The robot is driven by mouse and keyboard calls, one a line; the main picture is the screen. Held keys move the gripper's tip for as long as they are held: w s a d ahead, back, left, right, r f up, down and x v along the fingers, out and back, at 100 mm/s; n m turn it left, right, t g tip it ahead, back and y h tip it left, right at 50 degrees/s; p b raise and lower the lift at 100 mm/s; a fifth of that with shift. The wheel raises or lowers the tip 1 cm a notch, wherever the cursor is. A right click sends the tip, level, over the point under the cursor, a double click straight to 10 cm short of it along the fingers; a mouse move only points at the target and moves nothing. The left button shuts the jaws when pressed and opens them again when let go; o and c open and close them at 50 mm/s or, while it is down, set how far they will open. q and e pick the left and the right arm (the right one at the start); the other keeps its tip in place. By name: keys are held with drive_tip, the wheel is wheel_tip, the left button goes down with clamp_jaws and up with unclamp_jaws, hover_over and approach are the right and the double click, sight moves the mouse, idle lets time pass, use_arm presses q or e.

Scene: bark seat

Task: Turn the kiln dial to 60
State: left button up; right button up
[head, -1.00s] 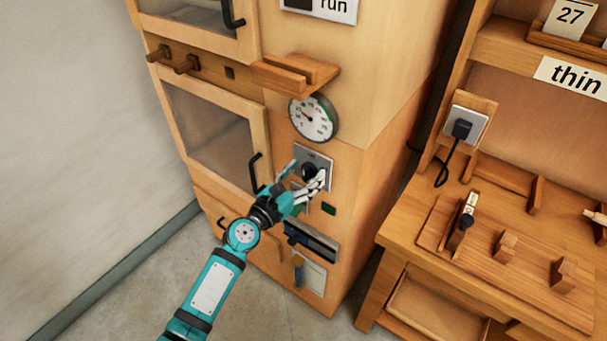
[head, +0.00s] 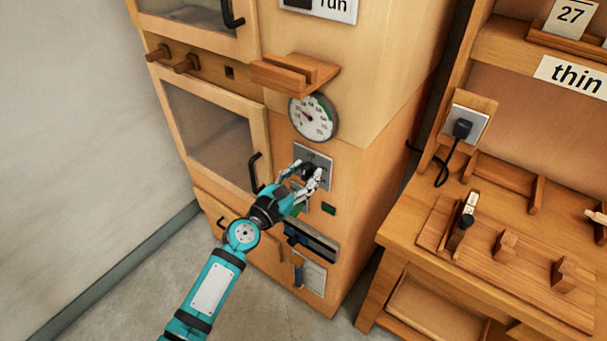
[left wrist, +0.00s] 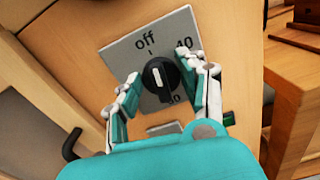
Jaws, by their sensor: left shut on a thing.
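The kiln dial (head: 308,170) is a black knob on a grey plate (head: 326,178) on the front of the wooden kiln. My left gripper (head: 311,165) is shut on the dial, one finger at each side, also in the left wrist view (left wrist: 163,72). My right gripper is not in view.
A round gauge (head: 313,117) sits above the dial, under a wooden bracket (head: 294,73). A kiln door (head: 212,130) with a black handle (head: 255,172) is to the left. A workbench (head: 480,240) with a plugged socket (head: 463,126) stands to the right.

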use_arm(q)
drive_tip(key=m+b, duration=0.1)
drive_tip(key=m, duration=0.3)
drive_tip(key=shift+f, duration=0.1)
drive_tip(key=m, duration=0.5)
drive_tip(key=shift+s+d+f+b, duration=0.1)
drive_tip(key=shift+b, duration=0.25)
drive_tip(key=m, duration=0.4)
drive_tip(key=shift+m+b, duration=0.3)
drive_tip(key=shift+b, duration=0.1)
drive_tip(key=m, duration=0.4)
drive_tip(key=shift+f, duration=0.1)
drive_tip(key=m, duration=0.4)
drive_tip(key=shift+f, duration=0.1)
drive_tip(key=m, duration=0.4)
drive_tip(key=shift+m, duration=0.3)
drive_tip(key=m, duration=0.4)
drive_tip(key=shift+f+m+p, duration=0.1)
drive_tip(key=shift+m+p, duration=0.3)
drive_tip(key=shift+m, duration=1.6)
